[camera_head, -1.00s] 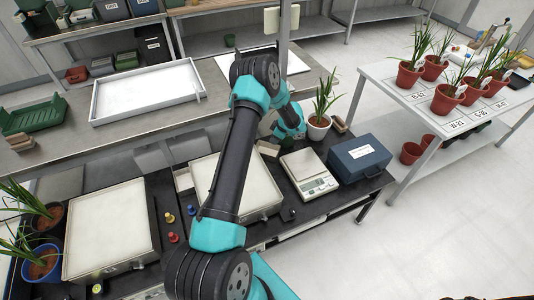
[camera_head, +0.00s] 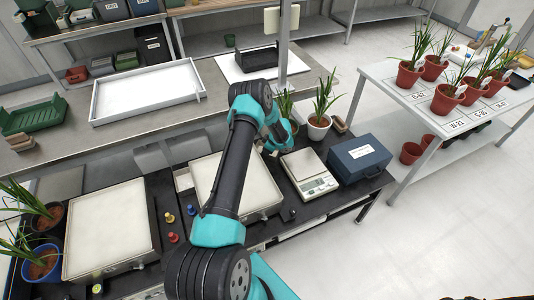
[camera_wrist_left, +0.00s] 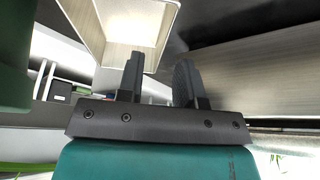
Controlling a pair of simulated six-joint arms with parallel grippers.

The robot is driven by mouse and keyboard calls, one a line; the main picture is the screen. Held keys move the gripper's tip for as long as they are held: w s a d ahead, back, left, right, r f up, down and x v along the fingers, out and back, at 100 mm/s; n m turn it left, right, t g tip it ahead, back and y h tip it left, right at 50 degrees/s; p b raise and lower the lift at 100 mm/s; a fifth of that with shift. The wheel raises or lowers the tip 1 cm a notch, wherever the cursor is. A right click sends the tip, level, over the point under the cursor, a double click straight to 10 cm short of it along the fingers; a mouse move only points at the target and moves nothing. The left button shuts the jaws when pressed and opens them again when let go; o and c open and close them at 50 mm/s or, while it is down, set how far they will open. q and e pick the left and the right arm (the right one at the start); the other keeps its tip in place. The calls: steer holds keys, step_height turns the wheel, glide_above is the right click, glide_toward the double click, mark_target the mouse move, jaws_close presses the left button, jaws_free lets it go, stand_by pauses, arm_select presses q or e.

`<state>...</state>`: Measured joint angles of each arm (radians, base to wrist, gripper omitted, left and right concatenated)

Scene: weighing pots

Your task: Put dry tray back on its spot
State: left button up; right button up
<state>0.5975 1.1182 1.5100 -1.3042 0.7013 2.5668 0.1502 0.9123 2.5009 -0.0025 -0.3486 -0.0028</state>
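A black tray (camera_head: 262,58) sits on a white sheet (camera_head: 231,72) on the back bench, by a metal post. A green ribbed tray (camera_head: 34,117) lies at the bench's left end, and a large white tray (camera_head: 145,93) lies between them. I cannot tell by look which is the dry one. My left gripper (camera_head: 270,148) is low over the front bench, between the middle box and the potted plants, mostly hidden by its own arm. In the left wrist view its two fingers (camera_wrist_left: 158,80) stand apart with nothing between them. My right gripper is not in view.
A scale (camera_head: 309,174) and a blue box (camera_head: 358,158) stand right of my left gripper. Potted plants (camera_head: 318,122) are just behind it. Two pale-topped boxes (camera_head: 110,230) and small coloured knobs lie to the left. The right-hand floor is clear.

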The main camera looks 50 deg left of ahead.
mark_target(264, 159)
arm_select(q)
steer(key=shift+f, duration=0.1)
steer(key=shift+d+x, duration=0.2)
steer(key=shift+x, duration=2.35)
steer(key=shift+c, duration=0.3)
jaws_close()
